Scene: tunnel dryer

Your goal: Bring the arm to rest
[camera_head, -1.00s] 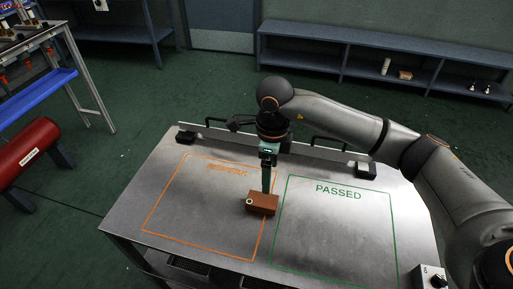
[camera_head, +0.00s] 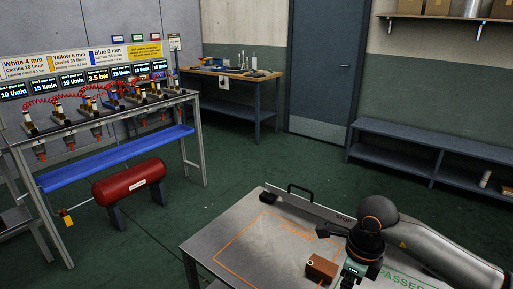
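A small brown block (camera_head: 321,268) with a round light fitting on its end sits on the metal table, near the right side of the orange-outlined area (camera_head: 262,240). My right arm comes in from the right, and its gripper (camera_head: 349,278) points down just right of the block in the picture. The fingertips are cut off or hidden, so I cannot tell whether they are open or touch the block. The green PASSED area (camera_head: 400,277) is partly hidden behind my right arm. My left gripper is not in view.
A raised bar with a black handle (camera_head: 300,190) runs along the table's (camera_head: 215,245) back edge. At left stand a rack with a blue shelf (camera_head: 120,158) and a red tank (camera_head: 130,181). A workbench (camera_head: 235,74) and low shelves (camera_head: 420,140) line the walls. Green floor lies between.

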